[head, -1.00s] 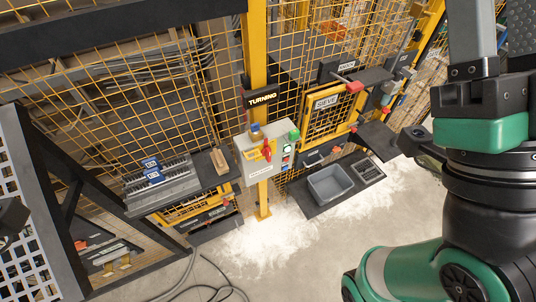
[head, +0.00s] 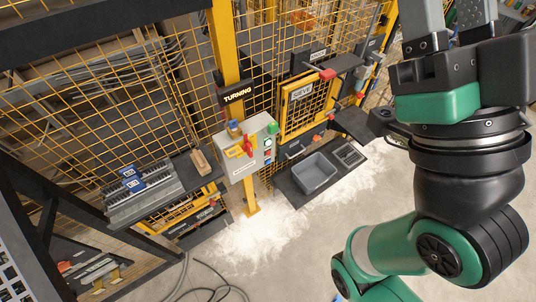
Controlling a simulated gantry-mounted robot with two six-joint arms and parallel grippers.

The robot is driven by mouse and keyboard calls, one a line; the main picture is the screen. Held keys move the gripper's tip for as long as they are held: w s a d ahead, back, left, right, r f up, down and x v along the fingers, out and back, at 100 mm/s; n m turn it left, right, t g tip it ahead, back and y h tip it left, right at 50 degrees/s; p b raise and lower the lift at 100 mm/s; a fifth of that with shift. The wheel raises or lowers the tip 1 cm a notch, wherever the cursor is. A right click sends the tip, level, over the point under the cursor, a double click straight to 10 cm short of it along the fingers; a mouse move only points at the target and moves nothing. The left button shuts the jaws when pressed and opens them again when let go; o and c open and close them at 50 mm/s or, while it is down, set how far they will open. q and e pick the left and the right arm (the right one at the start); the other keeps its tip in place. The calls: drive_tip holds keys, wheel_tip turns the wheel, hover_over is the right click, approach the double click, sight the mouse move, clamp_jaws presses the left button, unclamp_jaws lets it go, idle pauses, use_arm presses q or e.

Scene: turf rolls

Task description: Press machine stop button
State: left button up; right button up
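The machine's control box (head: 247,150) is a light grey panel on a yellow post under a "TURNING" sign (head: 237,95). It carries a red handle on a yellow plate (head: 240,150), a blue part (head: 234,128) on its top left and a green part (head: 272,127) on its top right. Small buttons sit on its right side (head: 267,148), too small to tell which is the stop button. My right gripper (head: 449,12) is at the top right, well away from the box. Its two grey fingers stand apart, with tips cut off by the frame. My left gripper is out of view.
Yellow mesh fencing runs behind the box. A rack with blue-labelled parts (head: 142,190) stands left. A grey bin (head: 314,173) sits low on the right below a "SIEVE" gate (head: 303,100). Pale powder and a hose (head: 205,280) lie on the floor.

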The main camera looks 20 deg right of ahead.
idle(0.3)
clamp_jaws()
idle(1.6)
